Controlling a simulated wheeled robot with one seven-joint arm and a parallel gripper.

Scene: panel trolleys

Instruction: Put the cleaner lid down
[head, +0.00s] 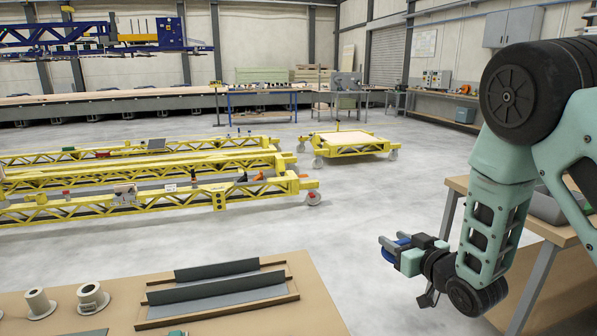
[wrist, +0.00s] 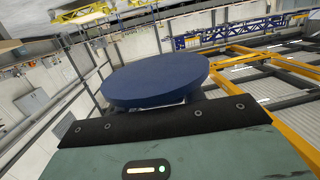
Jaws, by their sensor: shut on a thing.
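The cleaner lid is a round, dark blue disc (wrist: 155,78) held just beyond my gripper's dark front edge in the wrist view. In the head view my gripper (head: 392,248) is at the right of centre, with a bit of the blue lid (head: 390,256) showing between its fingers. My gripper is shut on the lid and holds it in the air over the open floor, apart from any table. The fingers are mostly hidden behind the lid in the wrist view.
A brown table (head: 320,318) at the front holds grey flanged parts (head: 38,303) and a wooden tray with dark angled strips (head: 145,326). Another wooden table (head: 455,184) stands at the right beside my arm. Yellow trolleys (head: 150,195) stand farther back. Grey floor (head: 345,230) lies clear between.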

